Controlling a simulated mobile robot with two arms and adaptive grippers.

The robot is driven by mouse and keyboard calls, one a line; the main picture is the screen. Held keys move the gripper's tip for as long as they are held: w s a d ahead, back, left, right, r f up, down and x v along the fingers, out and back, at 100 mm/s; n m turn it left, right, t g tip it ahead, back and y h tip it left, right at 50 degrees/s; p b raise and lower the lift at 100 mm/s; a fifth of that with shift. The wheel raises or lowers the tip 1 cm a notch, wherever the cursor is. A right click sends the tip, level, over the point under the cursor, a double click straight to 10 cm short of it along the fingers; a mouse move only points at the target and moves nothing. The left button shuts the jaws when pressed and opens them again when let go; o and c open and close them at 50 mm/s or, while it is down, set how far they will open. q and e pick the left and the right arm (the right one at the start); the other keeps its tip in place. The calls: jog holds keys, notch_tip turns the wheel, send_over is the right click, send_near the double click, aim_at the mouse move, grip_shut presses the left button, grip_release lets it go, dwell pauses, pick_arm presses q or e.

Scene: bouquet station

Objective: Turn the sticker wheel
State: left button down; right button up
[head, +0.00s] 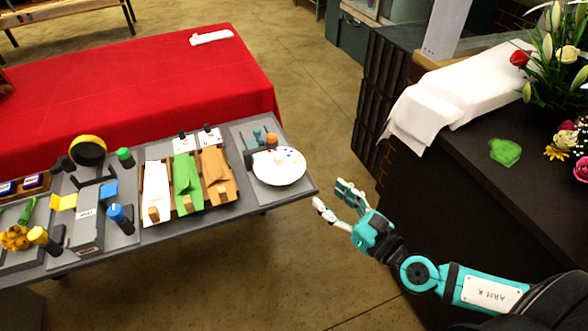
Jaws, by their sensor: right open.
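The sticker wheel (279,167) is a white disc with small coloured dots near its rim. It sits at the right end of the long grey table, beside a small orange-topped part and a teal part. My right gripper (329,193) is open and empty. In the picture it is to the lower right of the wheel, past the table's end and apart from the wheel. My left gripper is not in view.
A tray (207,202) with white, green and orange wraps lies left of the wheel. Further left are several coloured knobs and a grey box (88,229). A red-covered table (130,85) stands behind. A dark counter (530,190) with flowers is at right.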

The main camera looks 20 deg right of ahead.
jog(key=p, duration=0.4)
send_near(283, 160)
jog(key=w, duration=0.3)
jog(key=x, duration=0.5)
jog(key=a+p+x, duration=0.1)
jog(key=x, duration=0.2)
jog(key=shift+w+r, duration=0.1)
jog(key=shift+w, duration=0.05)
grip_shut()
jog(key=shift+a, duration=0.1)
